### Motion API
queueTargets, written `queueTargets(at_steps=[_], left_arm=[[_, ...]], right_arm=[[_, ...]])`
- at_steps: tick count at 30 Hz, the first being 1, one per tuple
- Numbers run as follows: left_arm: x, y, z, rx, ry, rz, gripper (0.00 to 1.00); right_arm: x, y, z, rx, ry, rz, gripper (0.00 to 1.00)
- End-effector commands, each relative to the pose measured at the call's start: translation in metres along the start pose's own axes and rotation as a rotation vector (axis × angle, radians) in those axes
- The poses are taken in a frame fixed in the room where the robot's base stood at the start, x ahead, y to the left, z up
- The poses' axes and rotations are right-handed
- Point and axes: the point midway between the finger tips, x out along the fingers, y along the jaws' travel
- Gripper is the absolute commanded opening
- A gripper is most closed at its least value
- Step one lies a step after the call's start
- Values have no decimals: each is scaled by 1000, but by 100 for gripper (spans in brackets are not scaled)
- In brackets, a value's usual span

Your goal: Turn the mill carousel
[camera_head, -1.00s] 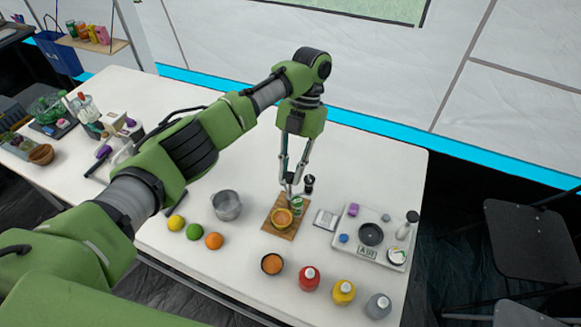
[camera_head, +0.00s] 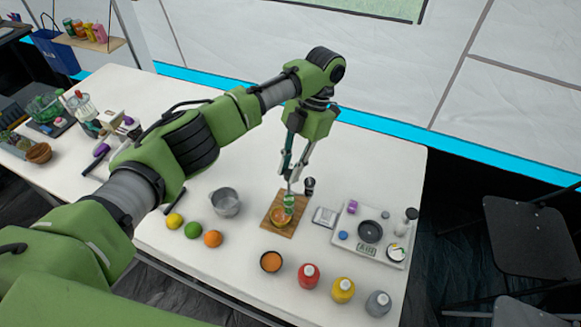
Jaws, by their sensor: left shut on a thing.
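My left gripper (camera_head: 290,188) points down over a small wooden board (camera_head: 272,238) on the white table. Its fingers are shut on a small green piece (camera_head: 289,202). An orange round piece (camera_head: 281,219) sits on the board just in front of the green piece, and the two look close together. A dark-topped piece (camera_head: 309,185) stands just right of the fingers. These small parts seem to be the mill carousel, but I cannot tell its exact form. The fingers partly hide the back of the board. My right gripper is not in view.
A metal pot (camera_head: 226,203), a lemon (camera_head: 175,221), a lime (camera_head: 193,230) and an orange (camera_head: 212,238) are left. A white tray (camera_head: 345,246) is right.

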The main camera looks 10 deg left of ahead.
Motion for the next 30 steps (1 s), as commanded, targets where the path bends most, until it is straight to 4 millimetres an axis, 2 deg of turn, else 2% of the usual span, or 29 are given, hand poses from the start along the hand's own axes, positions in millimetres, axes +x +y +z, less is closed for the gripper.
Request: queueTargets(at_steps=[3,4,6,19,23,30], left_arm=[[-1,0,1,-1,-4,0,0],[-1,0,1,-1,-4,0,20],[-1,0,1,-1,-4,0,34],[-5,0,-1,-1,-3,1,34],[-20,1,-7,-1,-5,3,34],[-60,2,-23,-3,-5,4,34]], right_arm=[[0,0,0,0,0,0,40],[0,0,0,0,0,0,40],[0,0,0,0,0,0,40],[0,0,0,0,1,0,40],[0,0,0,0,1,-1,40],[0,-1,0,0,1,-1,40]])
